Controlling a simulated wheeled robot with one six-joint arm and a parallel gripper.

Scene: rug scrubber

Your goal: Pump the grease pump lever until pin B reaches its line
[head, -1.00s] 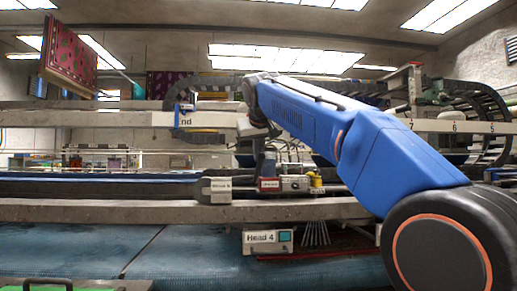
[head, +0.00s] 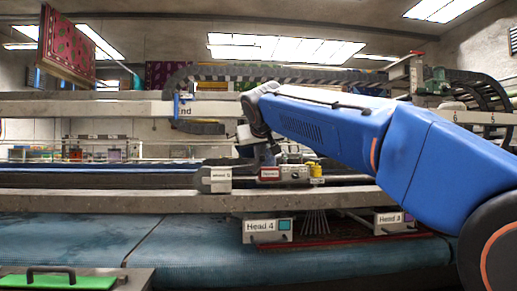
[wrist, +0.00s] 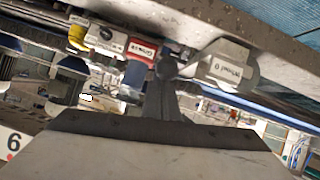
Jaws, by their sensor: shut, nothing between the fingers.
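The red-labelled grease unit (head: 269,174) sits on the long beam in the middle of the head view. In the wrist view its red label (wrist: 142,50) reads roughly "Grease", upside down. My gripper (head: 267,158) is above and just behind it in the head view, pointing down. In the wrist view my gripper (wrist: 167,68) is shut and empty, its dark fingers between the red label and a grey wheel box (wrist: 228,67). I cannot tell whether the fingers touch anything. The lever, pin B and its line cannot be made out.
A yellow part (head: 316,171) stands right of the grease unit. The wheel box also shows in the head view (head: 216,178). Head 4 (head: 267,227) and Head 3 (head: 389,221) hang below the beam. A green panel with a handle (head: 58,281) is at lower left.

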